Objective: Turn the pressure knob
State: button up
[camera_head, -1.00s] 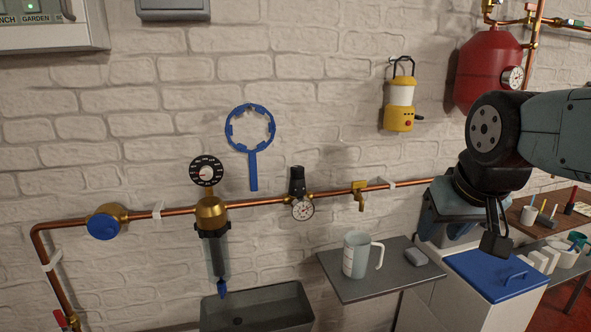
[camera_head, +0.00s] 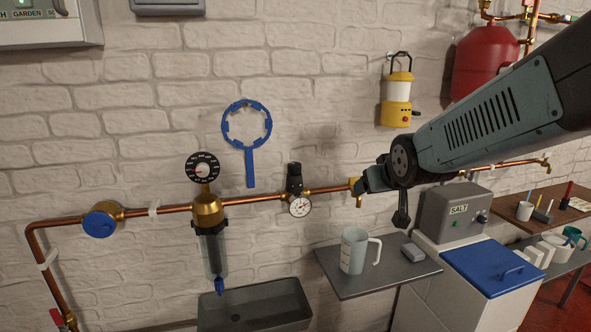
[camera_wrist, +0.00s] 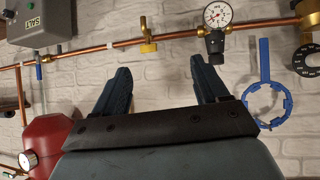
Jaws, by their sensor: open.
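The pressure knob appears to be the black knob (camera_head: 295,172) on top of the regulator on the copper pipe, above a small round white gauge (camera_head: 300,206). In the wrist view, which is upside down, the knob (camera_wrist: 215,42) is below the gauge (camera_wrist: 217,14), just beyond the right fingertip. My gripper (camera_head: 362,186) is to the right of the knob in the head view, apart from it, in front of the pipe near the brass tap. In the wrist view my gripper (camera_wrist: 160,80) has its fingers wide apart with nothing between them.
A blue ring wrench (camera_head: 250,170) hangs left of the knob. A filter housing (camera_head: 212,250) with a black dial (camera_head: 203,168) is farther left. A brass tap (camera_wrist: 148,38) sits on the pipe. Below are a shelf (camera_head: 355,285) with a jug (camera_head: 355,252) and a sink (camera_head: 255,310).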

jog(key=w+a+f+n+t+y, duration=0.1)
jog(key=w+a+f+t+y, duration=0.1)
jog(key=w+a, duration=0.4)
jog(key=n+t+y, duration=0.1)
jog(key=t+y, duration=0.3)
send_near(297, 169)
jog(key=x, duration=1)
jog(key=shift+w+a, duration=0.15)
jog(key=shift+w, duration=0.15)
jog(key=c, duration=1)
jog(key=shift+a, duration=0.2)
jog(key=shift+c, duration=0.3)
jog(key=shift+d, duration=0.2)
